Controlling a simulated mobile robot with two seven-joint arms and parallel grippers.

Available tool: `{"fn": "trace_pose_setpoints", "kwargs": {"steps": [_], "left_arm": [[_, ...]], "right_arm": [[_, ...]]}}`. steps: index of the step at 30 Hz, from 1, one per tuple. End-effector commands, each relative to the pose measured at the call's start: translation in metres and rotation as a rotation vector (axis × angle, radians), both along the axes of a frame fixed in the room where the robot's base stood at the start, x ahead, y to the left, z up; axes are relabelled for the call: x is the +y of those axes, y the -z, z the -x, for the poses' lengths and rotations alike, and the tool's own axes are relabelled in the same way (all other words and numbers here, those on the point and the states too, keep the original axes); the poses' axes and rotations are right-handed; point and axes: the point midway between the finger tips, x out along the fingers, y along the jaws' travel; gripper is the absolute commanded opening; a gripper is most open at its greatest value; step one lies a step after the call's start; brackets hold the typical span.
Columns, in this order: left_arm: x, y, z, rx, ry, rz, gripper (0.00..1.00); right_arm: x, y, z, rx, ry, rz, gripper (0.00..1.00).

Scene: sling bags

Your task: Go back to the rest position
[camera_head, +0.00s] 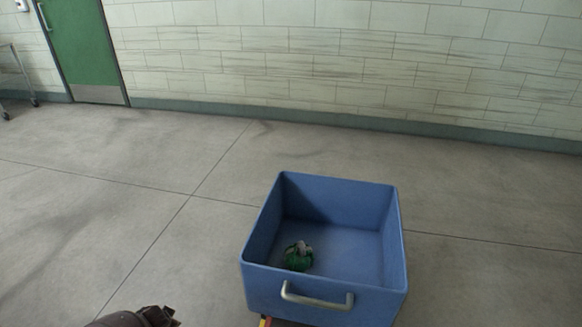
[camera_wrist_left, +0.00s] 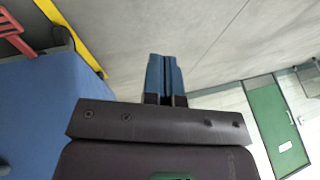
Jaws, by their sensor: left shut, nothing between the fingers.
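My left gripper (camera_wrist_left: 164,78) shows in the left wrist view with its two blue fingers together and nothing between them. In the head view only a dark part of my left arm (camera_head: 140,318) shows at the bottom edge, left of the blue bin; its fingers are not seen there. My right gripper is in neither view. The blue bin (camera_head: 325,305) stands open at the lower middle, with a metal handle on its near side. A small green and whitish bundle (camera_head: 298,257) lies inside on its floor, near the left wall.
In the left wrist view a blue surface (camera_wrist_left: 40,115), a yellow bar (camera_wrist_left: 75,38) and a red part (camera_wrist_left: 14,38) fill the left side, beside the gripper. The grey floor (camera_head: 110,215) left of the bin is clear. A green door (camera_head: 85,45) and a pale wall stand behind.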

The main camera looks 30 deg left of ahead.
Motion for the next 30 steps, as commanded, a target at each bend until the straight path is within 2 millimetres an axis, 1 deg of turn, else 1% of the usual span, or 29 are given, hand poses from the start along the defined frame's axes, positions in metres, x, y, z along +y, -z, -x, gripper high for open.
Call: {"fn": "trace_pose_setpoints", "kwargs": {"steps": [5,8,11,14,20,23,27,30], "left_arm": [[-0.017,-0.008,0.018,-0.021,0.100,0.004,0.00],[-0.032,-0.016,0.031,-0.037,0.169,0.008,0.00],[-0.050,-0.028,0.047,-0.058,0.250,0.015,0.00],[-0.072,-0.045,0.065,-0.084,0.334,0.020,0.00],[-0.117,-0.088,0.101,-0.141,0.494,0.034,0.00],[-0.141,-0.114,0.118,-0.176,0.568,0.041,0.00],[-0.173,-0.157,0.141,-0.228,0.663,0.048,0.00],[-0.193,-0.187,0.153,-0.264,0.719,0.051,0.00]], "right_arm": [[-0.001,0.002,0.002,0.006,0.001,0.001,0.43],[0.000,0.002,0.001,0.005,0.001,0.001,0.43],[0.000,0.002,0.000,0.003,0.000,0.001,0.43],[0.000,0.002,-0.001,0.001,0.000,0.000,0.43],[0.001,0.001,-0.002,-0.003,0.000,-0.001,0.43],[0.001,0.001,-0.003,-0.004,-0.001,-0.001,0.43],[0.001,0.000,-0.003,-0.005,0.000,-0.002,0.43],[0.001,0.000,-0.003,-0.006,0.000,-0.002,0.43]]}}
